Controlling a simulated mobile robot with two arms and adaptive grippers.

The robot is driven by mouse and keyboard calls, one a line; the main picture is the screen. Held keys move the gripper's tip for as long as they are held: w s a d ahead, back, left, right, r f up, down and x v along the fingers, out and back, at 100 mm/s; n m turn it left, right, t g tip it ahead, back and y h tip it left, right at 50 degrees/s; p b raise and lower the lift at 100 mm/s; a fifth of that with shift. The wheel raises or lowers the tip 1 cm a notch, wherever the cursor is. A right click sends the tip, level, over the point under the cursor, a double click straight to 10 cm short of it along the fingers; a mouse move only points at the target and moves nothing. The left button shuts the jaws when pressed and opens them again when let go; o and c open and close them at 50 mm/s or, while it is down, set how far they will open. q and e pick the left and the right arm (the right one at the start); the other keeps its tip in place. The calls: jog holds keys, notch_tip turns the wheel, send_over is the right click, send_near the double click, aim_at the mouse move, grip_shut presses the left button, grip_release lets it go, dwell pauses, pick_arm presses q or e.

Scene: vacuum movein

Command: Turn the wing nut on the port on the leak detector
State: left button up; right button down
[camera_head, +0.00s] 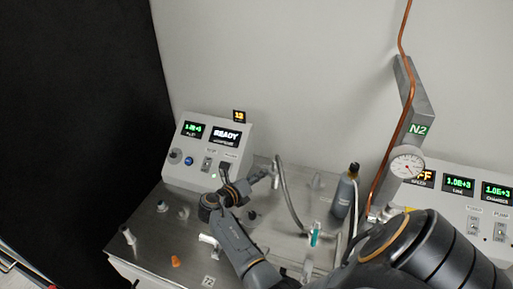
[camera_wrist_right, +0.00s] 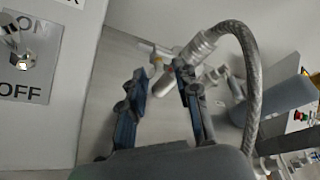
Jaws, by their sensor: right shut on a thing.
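The leak detector (camera_head: 232,160) is a pale console at the left back of the bench, with lit displays, one reading READY. Its switch panel with ON and OFF labels (camera_wrist_right: 30,60) shows in the wrist view. My right gripper (camera_head: 270,176) is in front of the console, by the end of a grey hose (camera_head: 288,195). In the wrist view my right gripper (camera_wrist_right: 162,78) has its fingertips at the clamped joint by the metal hose fitting (camera_wrist_right: 199,45). It is shut on what seems to be the wing nut, mostly hidden there. My left gripper is not in view.
A dark bottle (camera_head: 343,197) and a teal-marked vial (camera_head: 315,235) stand to the right. An orange piece (camera_head: 175,261) and small metal fittings (camera_head: 129,237) lie on the metal bench (camera_head: 150,258). A gauge (camera_head: 407,166) and copper pipe (camera_head: 388,165) are at the right.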

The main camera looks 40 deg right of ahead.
jog(key=m+p, duration=0.1)
jog(key=m+y+p, duration=0.1)
jog(key=p, duration=0.1)
jog(key=shift+s+d+r+t, duration=0.1)
jog(key=shift+s+r+t, duration=0.05)
jog(key=shift+r+t, duration=0.2)
jog(key=shift+f+m+t+y+p, duration=0.2)
jog(key=shift+m+t+y+p, duration=0.25)
jog(key=shift+m+p, duration=0.5)
jog(key=c, duration=1)
grip_release()
jog(key=shift+d+f, duration=0.1)
jog(key=shift+o, duration=0.2)
jog(key=shift+s+a, duration=0.1)
jog(key=shift+a, duration=0.1)
jog(key=v, duration=1.1)
jog(key=shift+s+a, duration=0.15)
jog(key=shift+a, duration=0.1)
